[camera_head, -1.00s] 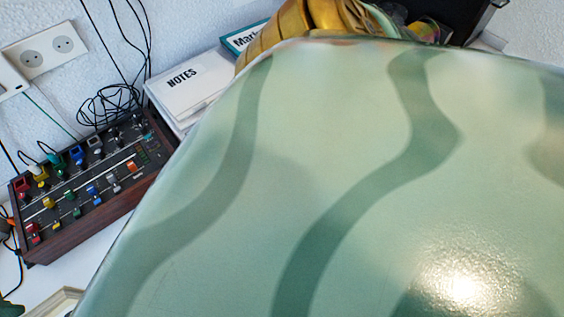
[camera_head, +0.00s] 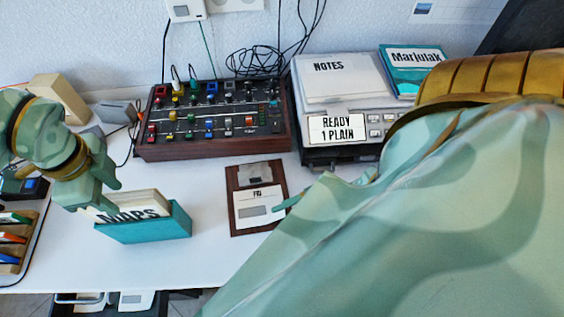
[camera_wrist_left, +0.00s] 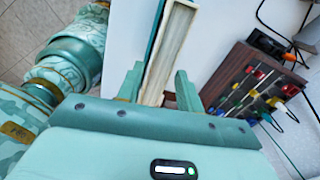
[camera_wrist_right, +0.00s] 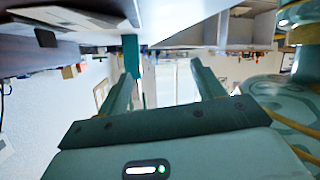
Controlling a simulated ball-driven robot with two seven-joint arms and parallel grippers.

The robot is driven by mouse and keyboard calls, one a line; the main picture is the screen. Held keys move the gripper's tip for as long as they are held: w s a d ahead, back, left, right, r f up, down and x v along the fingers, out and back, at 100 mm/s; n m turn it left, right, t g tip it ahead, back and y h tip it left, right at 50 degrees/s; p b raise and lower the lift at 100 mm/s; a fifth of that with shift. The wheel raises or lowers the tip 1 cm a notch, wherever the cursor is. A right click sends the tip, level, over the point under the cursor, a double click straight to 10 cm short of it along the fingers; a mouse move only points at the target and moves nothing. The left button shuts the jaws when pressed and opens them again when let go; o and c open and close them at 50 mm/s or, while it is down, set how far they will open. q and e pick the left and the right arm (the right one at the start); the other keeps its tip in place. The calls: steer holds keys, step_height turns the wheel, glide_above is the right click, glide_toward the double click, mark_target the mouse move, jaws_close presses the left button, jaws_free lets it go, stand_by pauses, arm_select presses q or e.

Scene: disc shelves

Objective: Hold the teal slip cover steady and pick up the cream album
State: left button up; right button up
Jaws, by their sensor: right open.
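The teal slip cover (camera_head: 150,230) stands on the white desk at the left in the head view. The cream album (camera_head: 149,199) sits in it, its upper part showing above the cover with a MAPS label. My left gripper (camera_head: 92,192) is at the cover's left end, partly open. In the left wrist view its fingers (camera_wrist_left: 158,82) lie either side of the album (camera_wrist_left: 178,45) and cover; I cannot tell whether they touch. In the right wrist view my right gripper (camera_wrist_right: 162,80) is open and empty. My right arm fills the right of the head view.
A control panel (camera_head: 215,122) with coloured knobs stands behind the cover. A brown-framed card (camera_head: 258,205) lies to its right. A READY machine (camera_head: 345,128) with NOTES stands further right. A rack (camera_head: 15,245) is at the left edge. Desk is clear in front.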

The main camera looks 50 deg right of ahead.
mark_target(164, 219)
steer(key=w+a+r+m+t+h, duration=0.1)
steer(key=w+a+r+m, duration=0.15)
steer(key=w, duration=0.35)
steer(key=w+a+r+m+t, duration=0.1)
steer(key=w+a+r+m, duration=0.1)
steer(key=w+a+r, duration=0.3)
steer(key=shift+n, duration=0.25)
steer(key=f+x, duration=0.1)
steer(key=x, duration=0.4)
steer(key=d+x, duration=0.1)
steer(key=x, duration=0.5)
steer(key=d+f+x, duration=0.1)
steer(key=x, duration=0.4)
steer(key=shift+w+a+f, duration=0.25)
steer(key=shift+w+f, duration=0.15)
steer(key=shift+w, duration=0.1)
